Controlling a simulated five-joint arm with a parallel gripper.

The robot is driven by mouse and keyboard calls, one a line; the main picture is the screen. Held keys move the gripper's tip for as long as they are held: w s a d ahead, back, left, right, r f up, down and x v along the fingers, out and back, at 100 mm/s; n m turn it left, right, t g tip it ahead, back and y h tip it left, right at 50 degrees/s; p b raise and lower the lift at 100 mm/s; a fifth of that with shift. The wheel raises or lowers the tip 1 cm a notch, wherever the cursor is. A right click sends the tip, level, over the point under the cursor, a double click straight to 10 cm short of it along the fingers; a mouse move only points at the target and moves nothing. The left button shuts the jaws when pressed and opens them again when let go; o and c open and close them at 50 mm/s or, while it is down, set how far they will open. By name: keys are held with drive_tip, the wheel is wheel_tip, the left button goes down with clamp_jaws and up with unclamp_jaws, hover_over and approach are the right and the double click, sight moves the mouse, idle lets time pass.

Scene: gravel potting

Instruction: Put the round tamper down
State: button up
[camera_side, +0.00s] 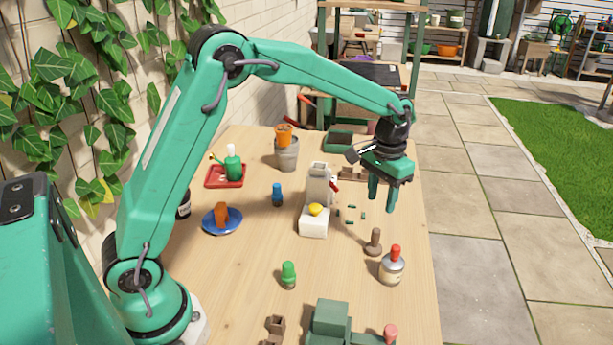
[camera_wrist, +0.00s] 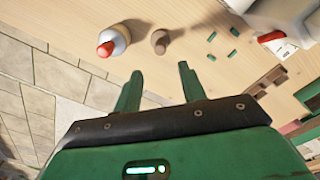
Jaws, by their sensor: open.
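The round tamper, a brown piece with a wide round foot and a narrower handle (camera_side: 373,242), stands upright on the wooden table near its right edge. It also shows in the wrist view (camera_wrist: 159,41), just beyond the fingertips. My gripper (camera_side: 382,204) is open and empty, pointing down above the table behind the tamper in the side view. In the wrist view its two green fingers (camera_wrist: 159,72) are spread, with nothing between them, apart from the tamper.
A pale jar with a red top (camera_side: 391,268) stands close beside the tamper. Several small green pieces (camera_side: 350,213) lie left of my gripper, near a white dispenser-like block (camera_side: 314,222). A green object (camera_side: 330,320) is at the front. The table's right edge is close.

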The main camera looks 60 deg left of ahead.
idle(0.3)
drive_tip(key=s+a+r+t, duration=0.3)
drive_tip(key=s+r, duration=0.8)
drive_tip(key=s, duration=0.2)
drive_tip(key=s+a+t, duration=0.1)
drive_tip(key=s+t, duration=0.1)
drive_tip(key=s, duration=1.2)
drive_tip(key=shift+s+a+f+t, duration=0.2)
drive_tip(key=shift+a+f+t, duration=0.1)
